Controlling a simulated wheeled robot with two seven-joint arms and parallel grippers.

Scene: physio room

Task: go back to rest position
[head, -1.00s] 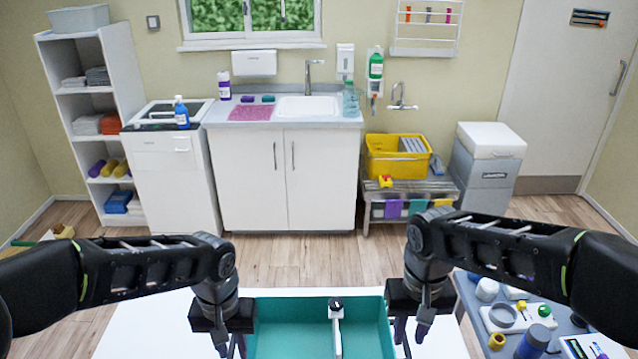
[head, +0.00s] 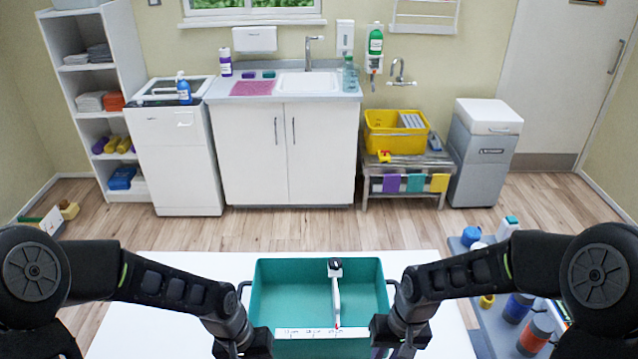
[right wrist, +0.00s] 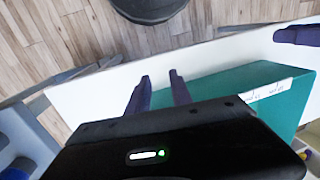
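My left gripper (head: 240,350) hangs at the left front corner of a teal bin (head: 279,268) on the white table; its fingertips are mostly cut off by the bottom edge. My right gripper (head: 387,350) is at the bin's right front corner. A purple finger of my left gripper (right wrist: 298,36) shows at that view's right edge.
The bin holds a white long-handled tool with a black head (head: 335,268); a white marked strip (head: 305,333) lies along its front. A low grey-blue surface with bottles (head: 518,308) is at right. The white table (head: 185,262) is bare left of the bin. Wooden floor lies beyond.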

